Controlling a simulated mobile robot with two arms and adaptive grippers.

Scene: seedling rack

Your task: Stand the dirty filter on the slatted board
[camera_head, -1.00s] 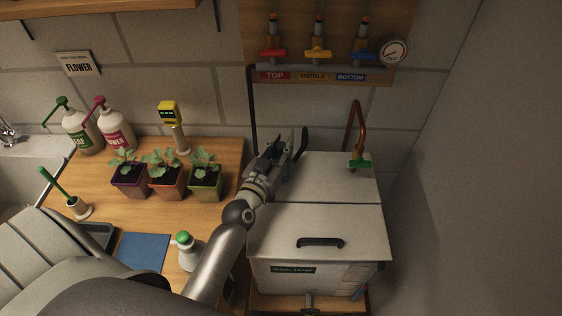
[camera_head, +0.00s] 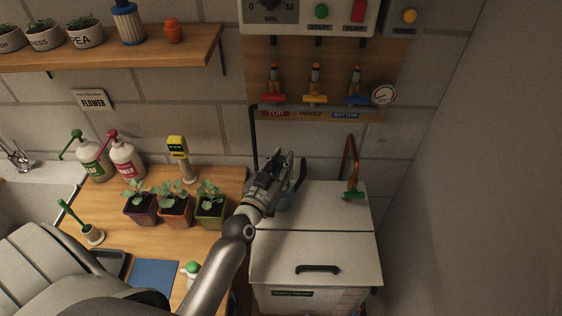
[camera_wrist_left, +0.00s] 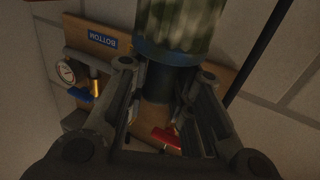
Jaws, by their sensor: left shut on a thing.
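The dirty filter (camera_wrist_left: 178,24) is in the left wrist view, with a grimy greenish body, a blue ring and a dark narrower end. My left gripper (camera_wrist_left: 164,78) is shut on that narrower end, with a finger on each side. In the head view my left gripper (camera_head: 284,170) is over the back left of the white tank (camera_head: 318,250), before the wall. There the filter is largely hidden by the gripper; I cannot tell whether a bluish patch beside it belongs to the filter. I cannot make out the slatted board. My right gripper is not in view.
Potted seedlings (camera_head: 175,208), a yellow meter (camera_head: 178,150) and spray bottles (camera_head: 92,158) stand on the wooden counter. A blue mat (camera_head: 154,273) lies in front. A blue-and-white filter (camera_head: 128,22) stands on the shelf (camera_head: 120,52).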

